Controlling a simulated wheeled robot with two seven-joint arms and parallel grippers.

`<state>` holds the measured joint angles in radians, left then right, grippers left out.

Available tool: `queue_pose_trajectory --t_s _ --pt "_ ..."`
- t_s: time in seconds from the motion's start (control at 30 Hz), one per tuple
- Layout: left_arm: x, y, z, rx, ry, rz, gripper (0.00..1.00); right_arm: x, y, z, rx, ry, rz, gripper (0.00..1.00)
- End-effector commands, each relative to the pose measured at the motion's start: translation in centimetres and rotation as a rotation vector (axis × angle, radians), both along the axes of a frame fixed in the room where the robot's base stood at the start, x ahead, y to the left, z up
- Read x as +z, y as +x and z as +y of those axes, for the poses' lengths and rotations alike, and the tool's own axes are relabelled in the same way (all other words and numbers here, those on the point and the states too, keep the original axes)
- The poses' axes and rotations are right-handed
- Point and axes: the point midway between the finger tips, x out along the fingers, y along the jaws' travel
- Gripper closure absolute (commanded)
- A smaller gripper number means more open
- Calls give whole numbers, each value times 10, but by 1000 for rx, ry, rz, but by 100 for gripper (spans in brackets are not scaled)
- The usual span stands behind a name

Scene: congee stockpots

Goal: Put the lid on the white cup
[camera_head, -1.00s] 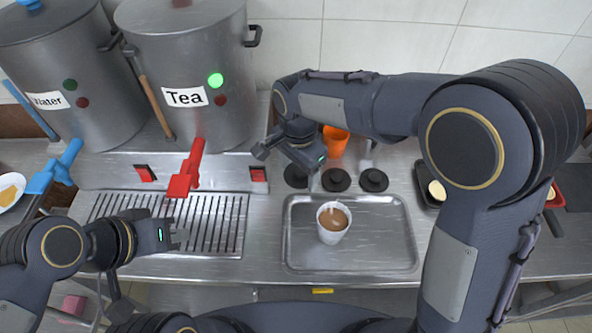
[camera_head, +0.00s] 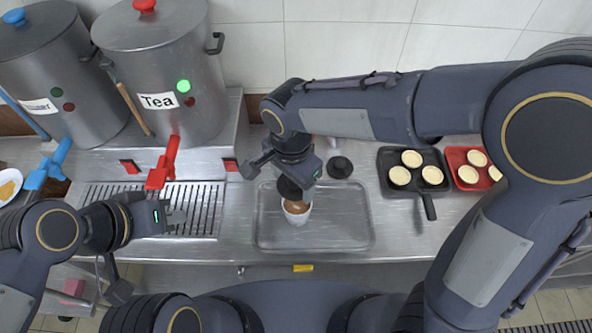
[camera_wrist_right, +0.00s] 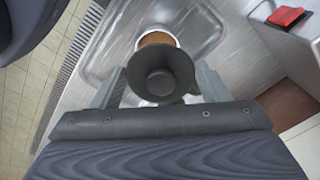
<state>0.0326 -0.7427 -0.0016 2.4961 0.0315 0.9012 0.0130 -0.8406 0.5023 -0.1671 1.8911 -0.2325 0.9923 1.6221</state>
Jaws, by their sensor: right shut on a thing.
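The white cup (camera_head: 297,217) holds a brown drink and stands upright on the metal tray (camera_head: 345,228), towards its left side. My right gripper (camera_head: 290,180) is shut on a black round lid (camera_head: 288,190) just above the cup's far side. In the right wrist view the lid (camera_wrist_right: 160,76) sits between my fingers and covers part of the cup (camera_wrist_right: 157,40), with brown drink showing past its edge. I cannot tell whether the lid touches the rim. My left gripper (camera_head: 176,217) is over the drain grate, its fingers apart and empty.
Another black lid (camera_head: 340,167) lies behind the tray. A black pan (camera_head: 414,172) and a red pan (camera_head: 472,168) with pale round pieces are at right. The tea pot (camera_head: 165,75) with a red tap (camera_head: 163,165) stands at left. The tray's right half is clear.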

Motion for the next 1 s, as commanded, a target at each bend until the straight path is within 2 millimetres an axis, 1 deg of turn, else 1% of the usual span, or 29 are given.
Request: queue_pose_trajectory --t_s 0.03,0.17,0.37,0.8,1.0 --pt "12 0 0 0 0 0 100 7 0 1 1 0 4 52" --pt "14 0 0 0 0 0 100 3 1 3 1 4 4 52" --pt "4 0 0 0 0 1 100 -8 1 3 1 4 4 52" --pt "-29 0 0 0 0 1 100 -49 1 3 2 4 3 52" --pt "-38 0 0 0 0 0 100 -60 1 3 1 4 3 52"
